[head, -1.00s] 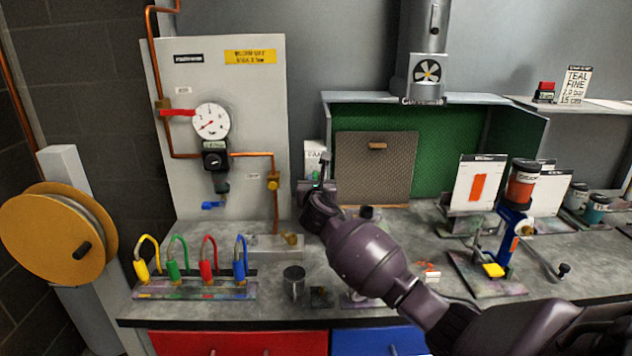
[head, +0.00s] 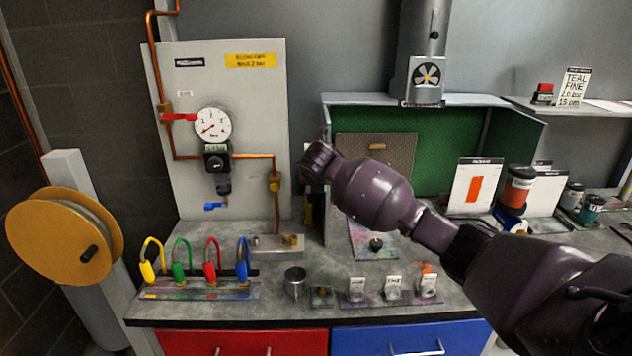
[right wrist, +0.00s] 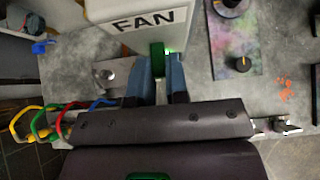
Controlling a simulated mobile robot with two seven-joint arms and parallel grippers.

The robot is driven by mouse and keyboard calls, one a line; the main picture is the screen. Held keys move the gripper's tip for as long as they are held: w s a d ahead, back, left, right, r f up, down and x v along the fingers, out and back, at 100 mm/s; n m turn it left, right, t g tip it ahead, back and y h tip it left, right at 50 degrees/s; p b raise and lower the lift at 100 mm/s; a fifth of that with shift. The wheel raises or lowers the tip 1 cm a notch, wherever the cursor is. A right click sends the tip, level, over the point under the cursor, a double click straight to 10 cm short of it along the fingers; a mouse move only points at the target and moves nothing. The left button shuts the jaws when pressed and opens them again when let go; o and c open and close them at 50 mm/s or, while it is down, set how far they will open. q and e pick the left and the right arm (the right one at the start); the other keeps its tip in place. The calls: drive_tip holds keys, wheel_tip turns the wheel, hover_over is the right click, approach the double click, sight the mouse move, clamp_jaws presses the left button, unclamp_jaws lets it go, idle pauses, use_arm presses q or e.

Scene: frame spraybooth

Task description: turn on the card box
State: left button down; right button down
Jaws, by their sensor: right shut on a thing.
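A white box labelled FAN (right wrist: 148,22) stands on the bench in the right wrist view. A green part (right wrist: 157,62) at its near side glows at its edge. My right gripper (right wrist: 163,75) has its blue fingers on either side of this green part and is shut on it. In the head view my right wrist (head: 318,162) hides most of the box and the fingers. A grey duct with a fan emblem (head: 427,75) rises above the green-lined booth (head: 460,150). My left gripper is in no view.
A gauge panel (head: 260,110) stands at the back left. Small labelled blocks (head: 392,288) are at the front edge. Cards and paint jars (head: 517,187) are at the right.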

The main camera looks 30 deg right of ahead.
drive_tip(key=shift+w+d+r+g+y, duration=0.1)
drive_tip(key=shift+r+g+y, duration=0.25)
drive_tip(key=shift+g, duration=0.3)
drive_tip(key=shift+w+d+r+g+y, duration=0.1)
drive_tip(key=shift+r+g+y, duration=0.05)
drive_tip(key=shift+g+y, duration=0.4)
drive_tip(key=c, duration=1.1)
unclamp_jaws()
drive_tip(key=b+v, duration=0.1)
drive_tip(key=v, duration=0.9)
drive_tip(key=shift+a+r, duration=0.15)
drive_tip(key=shift+r, duration=0.3)
